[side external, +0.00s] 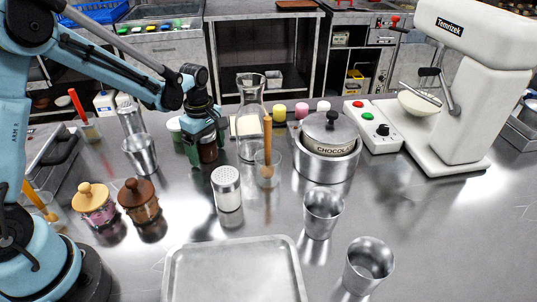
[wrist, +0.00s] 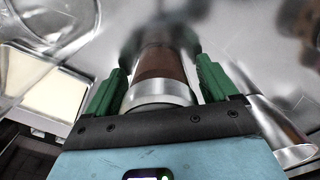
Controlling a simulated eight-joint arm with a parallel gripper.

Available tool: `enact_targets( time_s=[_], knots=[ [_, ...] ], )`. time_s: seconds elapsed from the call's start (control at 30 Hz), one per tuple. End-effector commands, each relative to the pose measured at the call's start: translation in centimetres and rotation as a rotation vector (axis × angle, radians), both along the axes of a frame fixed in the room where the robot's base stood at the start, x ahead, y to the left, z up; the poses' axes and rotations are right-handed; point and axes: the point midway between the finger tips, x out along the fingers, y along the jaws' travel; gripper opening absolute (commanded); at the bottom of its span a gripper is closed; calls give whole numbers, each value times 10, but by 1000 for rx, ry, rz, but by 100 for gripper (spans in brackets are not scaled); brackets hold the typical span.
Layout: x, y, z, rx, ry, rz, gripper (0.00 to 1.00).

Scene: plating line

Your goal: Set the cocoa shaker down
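The cocoa shaker (side external: 208,150) is a dark brown cylinder in the side external view, below my gripper (side external: 206,137) at the back left of the counter. In the wrist view its brown body (wrist: 161,64) and silver end (wrist: 160,94) lie between the green fingers of my gripper (wrist: 161,84). The fingers are closed in on both sides of it. It looks upright. Whether its base touches the counter is hard to tell.
A glass carafe (side external: 250,140) stands close to the right of the shaker, and a steel cup (side external: 141,155) to the left. A perforated-lid shaker (side external: 227,190) and two wooden-lidded jars (side external: 92,203) stand nearer. An empty tray (side external: 235,272) lies in front.

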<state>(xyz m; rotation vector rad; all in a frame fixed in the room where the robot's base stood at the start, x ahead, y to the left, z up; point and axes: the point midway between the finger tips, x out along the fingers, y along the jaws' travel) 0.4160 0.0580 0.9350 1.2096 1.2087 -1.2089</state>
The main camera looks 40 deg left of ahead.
Motion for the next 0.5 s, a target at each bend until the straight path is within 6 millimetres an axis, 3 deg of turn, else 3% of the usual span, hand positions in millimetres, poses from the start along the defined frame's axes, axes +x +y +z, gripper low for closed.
enact_targets(
  time_s=[0.33, 0.5],
  knots=[
    [0, 0, 3, 0, 0, 0, 88],
    [0, 0, 21, 0, 0, 0, 88]
  ],
)
